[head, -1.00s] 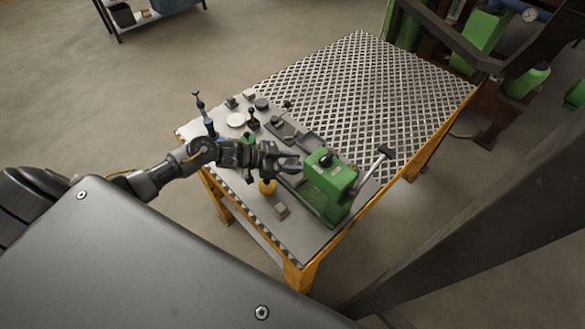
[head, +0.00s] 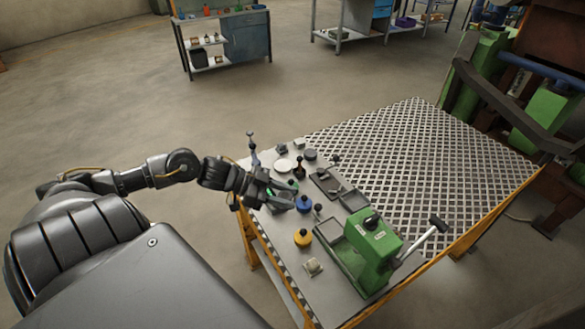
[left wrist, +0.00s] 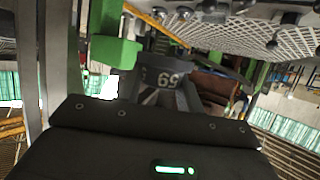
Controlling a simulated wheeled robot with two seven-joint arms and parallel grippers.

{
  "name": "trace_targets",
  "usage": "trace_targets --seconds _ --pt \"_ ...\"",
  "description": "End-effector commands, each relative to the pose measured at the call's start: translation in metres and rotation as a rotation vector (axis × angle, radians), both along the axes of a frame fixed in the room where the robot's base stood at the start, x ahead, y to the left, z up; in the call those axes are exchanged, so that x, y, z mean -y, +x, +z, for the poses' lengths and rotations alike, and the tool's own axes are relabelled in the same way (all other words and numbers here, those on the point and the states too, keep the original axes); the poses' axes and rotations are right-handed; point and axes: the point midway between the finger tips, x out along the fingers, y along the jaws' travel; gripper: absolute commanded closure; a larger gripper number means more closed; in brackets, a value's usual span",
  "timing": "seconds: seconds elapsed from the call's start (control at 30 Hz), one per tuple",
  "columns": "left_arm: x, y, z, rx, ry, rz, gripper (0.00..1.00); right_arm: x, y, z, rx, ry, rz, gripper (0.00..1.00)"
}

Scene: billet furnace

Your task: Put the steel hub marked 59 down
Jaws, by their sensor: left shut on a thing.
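My left gripper (head: 282,199) is over the left part of the table, shut on the steel hub. In the left wrist view the grey hub (left wrist: 163,79) sits at the jaws, with its white number upside down, reading as 59. In the head view the hub is hard to tell from the dark fingers. Whether it touches the table top cannot be told. The table (head: 420,160) has a perforated metal top and a plain grey strip along its left side. My right gripper is not in view.
The green press (head: 372,245) with its lever stands at the near right of the strip. A blue-topped piece (head: 304,203), a yellow-topped piece (head: 302,238), a small block (head: 313,267) and a white disc (head: 283,165) stand around the gripper. The perforated area is clear.

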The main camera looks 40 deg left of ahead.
Motion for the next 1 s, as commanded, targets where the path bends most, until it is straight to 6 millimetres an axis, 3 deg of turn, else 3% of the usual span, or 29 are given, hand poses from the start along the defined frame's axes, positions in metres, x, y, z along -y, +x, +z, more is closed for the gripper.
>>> trace_targets --seconds 0.43,0.6,0.77,1.0 --pt "-0.001 -0.001 0.001 0.002 -0.001 0.006 1.00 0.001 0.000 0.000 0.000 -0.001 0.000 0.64" --pt "-0.001 -0.011 -0.017 -0.003 -0.006 0.039 1.00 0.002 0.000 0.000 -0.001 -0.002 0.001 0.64" --pt "0.028 -0.028 -0.025 0.006 -0.010 0.045 1.00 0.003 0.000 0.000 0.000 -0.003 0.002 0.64" --pt "0.092 -0.016 0.014 0.020 -0.005 0.014 1.00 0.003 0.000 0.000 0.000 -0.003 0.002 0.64"
